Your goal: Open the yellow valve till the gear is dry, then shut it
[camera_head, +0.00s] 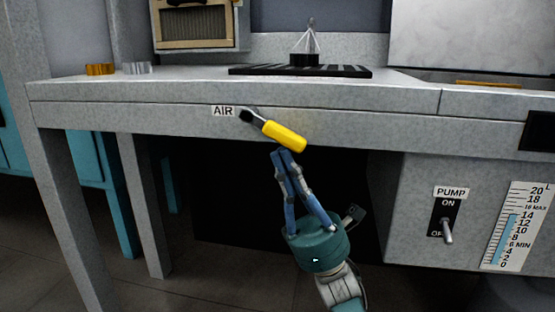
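The yellow valve handle (284,136) sticks out from the front edge of the bench, beside the AIR label (223,111). It slants down to the right from its dark pivot. My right gripper (283,154) points up just below the handle's lower end, with its blue fingertips together and nothing seen between them. The tips look close to the handle; whether they touch it I cannot tell. A small dark piece (304,60) with thin pale rods above it stands on a black grate (345,71). Whether it is the gear, or wet, I cannot tell. My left gripper is out of view.
A gold toothed piece (100,69) and a silver one (137,68) lie on the bench top at left. At right are a PUMP switch (447,231), lever down, and a litre gauge (515,227). Dark open space lies under the bench; a leg (146,205) stands at left.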

